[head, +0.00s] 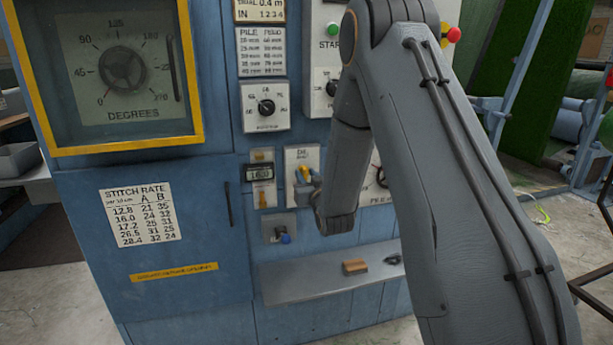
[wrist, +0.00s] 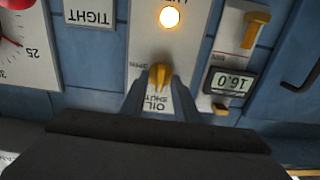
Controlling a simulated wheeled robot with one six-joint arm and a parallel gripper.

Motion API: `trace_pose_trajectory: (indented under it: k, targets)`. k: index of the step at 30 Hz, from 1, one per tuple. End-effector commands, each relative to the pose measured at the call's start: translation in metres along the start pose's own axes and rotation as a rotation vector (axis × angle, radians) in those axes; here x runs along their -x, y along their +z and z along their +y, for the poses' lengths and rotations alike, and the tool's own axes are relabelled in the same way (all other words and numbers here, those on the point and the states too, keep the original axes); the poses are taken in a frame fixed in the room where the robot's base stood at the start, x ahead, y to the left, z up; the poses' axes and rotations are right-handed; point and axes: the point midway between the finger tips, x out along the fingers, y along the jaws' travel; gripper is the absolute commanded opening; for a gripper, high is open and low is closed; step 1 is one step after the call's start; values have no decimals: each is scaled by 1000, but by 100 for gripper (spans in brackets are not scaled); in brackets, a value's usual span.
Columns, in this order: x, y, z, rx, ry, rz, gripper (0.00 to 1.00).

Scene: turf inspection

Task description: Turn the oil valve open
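The oil valve is a yellow-orange handle (wrist: 160,77) on a pale plate, seen upside down in the wrist view. Its long axis runs in line with the plate's "OIL" and "SHUT" lettering; another small label is beside it. The valve handle also shows in the head view (head: 304,174), just left of my arm. My gripper (wrist: 158,98) has its two fingers apart, one on each side of the handle's lower end in the wrist view. Pale plate shows between the fingers and the handle, and I cannot tell any contact. In the head view my arm hides most of the gripper.
A lit lamp (wrist: 169,17) is on the same plate. A counter display (wrist: 231,82) with a yellow lever (wrist: 255,30) sits beside it.

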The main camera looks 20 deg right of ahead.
Motion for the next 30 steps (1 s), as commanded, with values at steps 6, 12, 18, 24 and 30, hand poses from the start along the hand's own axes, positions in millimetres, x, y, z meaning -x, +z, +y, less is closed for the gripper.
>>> trace_pose_trajectory:
  k: [6,12,18,24,30]
  targets:
    - [0,0,0,0,0,0,20]
    - [0,0,0,0,0,0,0]
    - [0,0,0,-11,0,0,0]
    - [0,0,0,-77,0,1,0]
    - [0,0,1,-216,0,1,0]
